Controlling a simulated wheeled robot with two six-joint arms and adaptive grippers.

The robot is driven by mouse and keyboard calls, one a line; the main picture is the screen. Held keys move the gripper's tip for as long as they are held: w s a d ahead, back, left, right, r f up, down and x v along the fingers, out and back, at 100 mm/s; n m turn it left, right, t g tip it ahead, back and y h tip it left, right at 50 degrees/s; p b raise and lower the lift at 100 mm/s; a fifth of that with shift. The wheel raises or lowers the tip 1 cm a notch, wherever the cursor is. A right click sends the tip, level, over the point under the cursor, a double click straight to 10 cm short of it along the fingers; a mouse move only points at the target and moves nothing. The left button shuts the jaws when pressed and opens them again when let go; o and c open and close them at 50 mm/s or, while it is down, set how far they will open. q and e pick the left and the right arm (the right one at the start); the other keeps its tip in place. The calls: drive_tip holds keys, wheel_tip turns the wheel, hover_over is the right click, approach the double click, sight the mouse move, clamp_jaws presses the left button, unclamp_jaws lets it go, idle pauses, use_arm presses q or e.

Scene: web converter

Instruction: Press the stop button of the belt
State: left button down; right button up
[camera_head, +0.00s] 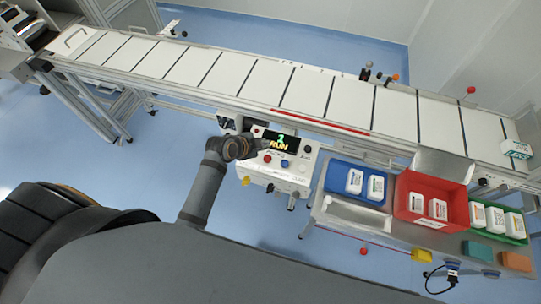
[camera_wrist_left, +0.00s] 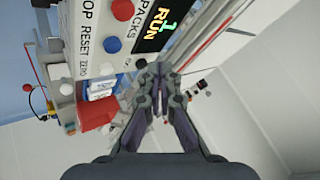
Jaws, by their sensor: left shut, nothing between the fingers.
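The control box (camera_head: 290,175) hangs at the belt's near side, with a lit display reading "1 RUN" (camera_head: 281,140). It carries a red button (camera_head: 267,158) and a blue button (camera_head: 284,163). In the left wrist view the red button (camera_wrist_left: 122,10) lies beside a partly cut-off label ending in "OP", and the blue button (camera_wrist_left: 112,45) is by "RESET". My left gripper (camera_head: 260,144) is shut and empty, at the box's left edge by the display. In the left wrist view its fingertips (camera_wrist_left: 157,70) are together; contact cannot be told. My right gripper is not in view.
The belt (camera_head: 230,72) runs behind the box. To the right are a blue bin (camera_head: 340,171), a red bin (camera_head: 408,186) and a green tray (camera_head: 517,228) with white packs. Small posts with red knobs (camera_head: 471,90) stand along the line.

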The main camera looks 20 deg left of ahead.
sight(266, 159)
use_arm(q)
drive_tip(key=shift+w+d+r+m, duration=0.3)
drive_tip(key=shift+w+r, duration=0.1)
drive_tip(key=shift+r, duration=0.2)
drive_tip(key=shift+f, duration=0.1)
wheel_tip(266, 159, down, 8)
drive_tip(key=b, duration=0.8)
drive_tip(key=shift+f, duration=0.35)
idle(0.5)
drive_tip(key=shift+f, duration=0.45)
